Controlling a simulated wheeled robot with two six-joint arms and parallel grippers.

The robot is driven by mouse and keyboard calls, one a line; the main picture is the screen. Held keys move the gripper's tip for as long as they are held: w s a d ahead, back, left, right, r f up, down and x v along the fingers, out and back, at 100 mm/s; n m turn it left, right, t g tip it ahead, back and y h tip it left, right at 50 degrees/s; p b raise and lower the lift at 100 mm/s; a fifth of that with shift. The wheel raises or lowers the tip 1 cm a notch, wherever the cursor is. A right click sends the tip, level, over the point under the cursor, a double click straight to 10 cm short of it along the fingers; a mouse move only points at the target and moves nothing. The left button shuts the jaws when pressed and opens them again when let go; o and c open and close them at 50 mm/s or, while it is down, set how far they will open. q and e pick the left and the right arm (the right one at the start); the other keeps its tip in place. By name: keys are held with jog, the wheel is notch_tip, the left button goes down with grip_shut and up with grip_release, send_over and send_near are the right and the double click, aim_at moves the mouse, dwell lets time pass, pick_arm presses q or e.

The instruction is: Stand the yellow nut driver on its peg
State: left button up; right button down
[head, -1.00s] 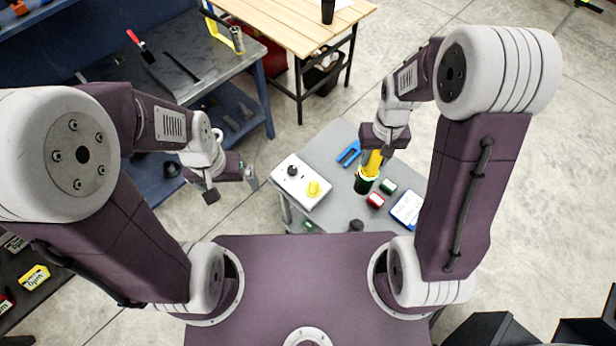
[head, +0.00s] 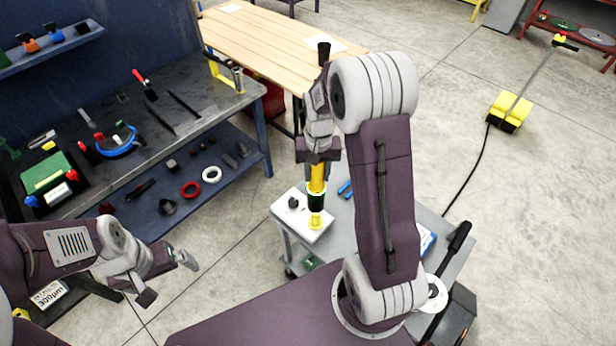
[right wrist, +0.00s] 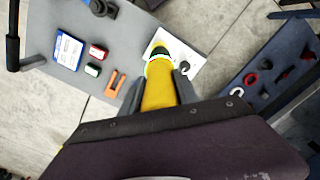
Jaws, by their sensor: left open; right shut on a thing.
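The yellow nut driver (head: 317,180) is upright in the head view, with a dark lower end and a bright ring. My right gripper (head: 317,165) is shut on its upper part. In the head view its dark end appears just above or at the yellow peg (head: 315,221) on the white board (head: 283,211); I cannot tell whether they touch. In the right wrist view the driver (right wrist: 158,92) points at the white board (right wrist: 188,57), and the yellow peg is hidden. My left gripper (head: 167,278) is open and empty, away to the left.
A dark peg (head: 293,203) stands on the same board, left of the driver. The grey cart top (right wrist: 55,22) also carries a blue-and-white box (right wrist: 68,50), a red block (right wrist: 97,51), a green block (right wrist: 92,69) and an orange item (right wrist: 115,84). A workbench (head: 190,112) stands at the left.

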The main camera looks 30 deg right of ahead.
jog(key=shift+w+d+f, duration=0.1)
jog(key=shift+d+f, duration=0.05)
jog(key=shift+d, duration=0.45)
jog(key=shift+a+r, duration=0.25)
jog(key=shift+a, duration=0.3)
jog(key=shift+a+f, duration=0.1)
jog(key=shift+f, duration=0.3)
jog(key=f+b, duration=0.2)
jog(key=f, duration=0.1)
jog(key=shift+d, duration=0.4)
jog(key=shift+f, duration=0.2)
pick_arm(q)
notch_tip(320, 180, down, 2)
jog(key=shift+w+d+f, duration=0.1)
jog(key=shift+w+f, duration=0.05)
jog(key=shift+f, duration=0.1)
pick_arm(e)
jog(key=shift+a+r, duration=0.1)
jog(key=shift+a, duration=0.1)
pick_arm(q)
jog(key=shift+d+b, duration=0.15)
jog(key=shift+b, duration=0.15)
pick_arm(e)
jog(key=shift+d, duration=0.1)
